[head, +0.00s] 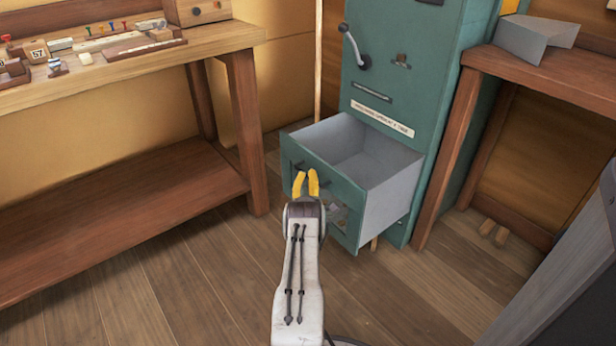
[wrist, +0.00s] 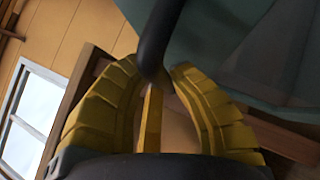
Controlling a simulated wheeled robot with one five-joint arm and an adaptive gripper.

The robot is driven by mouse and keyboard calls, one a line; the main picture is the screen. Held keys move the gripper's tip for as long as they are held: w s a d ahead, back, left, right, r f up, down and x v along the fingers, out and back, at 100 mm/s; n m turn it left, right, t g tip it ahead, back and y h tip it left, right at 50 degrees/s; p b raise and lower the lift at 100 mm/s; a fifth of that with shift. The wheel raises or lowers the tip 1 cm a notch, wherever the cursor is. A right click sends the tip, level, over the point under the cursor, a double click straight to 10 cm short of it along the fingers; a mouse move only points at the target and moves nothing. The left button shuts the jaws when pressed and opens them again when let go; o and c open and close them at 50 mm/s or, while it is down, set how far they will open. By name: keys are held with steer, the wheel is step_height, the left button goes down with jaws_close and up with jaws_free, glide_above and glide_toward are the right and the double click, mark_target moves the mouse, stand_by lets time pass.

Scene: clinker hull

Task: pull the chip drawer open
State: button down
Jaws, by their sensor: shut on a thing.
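The chip drawer (head: 404,193) is a teal-fronted, grey-walled box at the bottom of a teal cabinet (head: 417,62). It stands well out from the cabinet, and its inside looks empty. My gripper (head: 306,178) is at the drawer's front, its yellow fingers reaching the upper edge area. In the wrist view its yellow fingers (wrist: 160,95) are closed around a dark bar (wrist: 160,35), which looks like the drawer handle. The rest of the handle is mostly hidden behind the fingers in the head view. A small window shows low on the drawer front, partly behind my arm.
A wooden workbench (head: 130,61) with several small items stands at the left, its leg near the drawer. Another wooden bench (head: 540,70) with a grey metal piece (head: 520,40) is at the right. The plank floor (head: 190,285) in front is clear.

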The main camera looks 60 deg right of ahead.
steer(key=shift+w+r, duration=0.1)
steer(key=shift+r, duration=0.2)
steer(key=c, duration=1.1)
jaws_free()
steer(key=shift+f, duration=0.15)
steer(key=shift+s+a+f, duration=0.25)
steer(key=shift+a, duration=0.1)
steer(key=shift+v, duration=3.25)
steer(key=shift+a, duration=0.1)
